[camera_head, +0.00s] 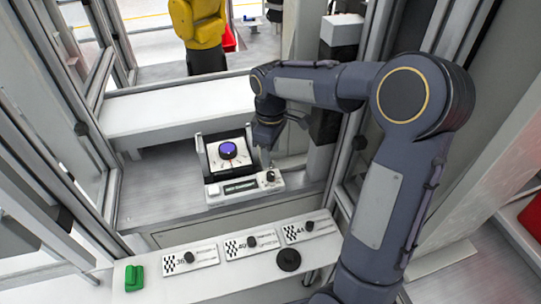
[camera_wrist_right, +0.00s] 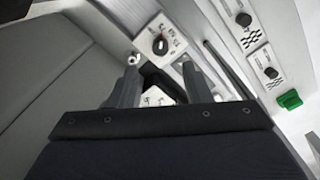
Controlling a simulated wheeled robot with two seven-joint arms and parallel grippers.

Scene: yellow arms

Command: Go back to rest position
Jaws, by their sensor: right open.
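My right arm comes in from the right in the head view and reaches over the workbench. Its gripper (camera_head: 270,148) hangs just right of a device with a blue round knob (camera_head: 228,150) on a white dial plate. In the right wrist view my right gripper (camera_wrist_right: 160,82) shows two fingers spread apart with nothing held between them. A control panel with a black knob (camera_wrist_right: 160,45) lies beyond the fingertips, and part of the device shows between them. My left arm and left gripper do not show in either view.
A front ledge holds several labelled plates with black knobs (camera_head: 251,242), a green block (camera_head: 134,278) and a black round piece (camera_head: 288,260). Metal frame posts (camera_head: 345,150) stand close to my right arm. A yellow robot arm (camera_head: 203,35) stands behind a white beam (camera_head: 180,108).

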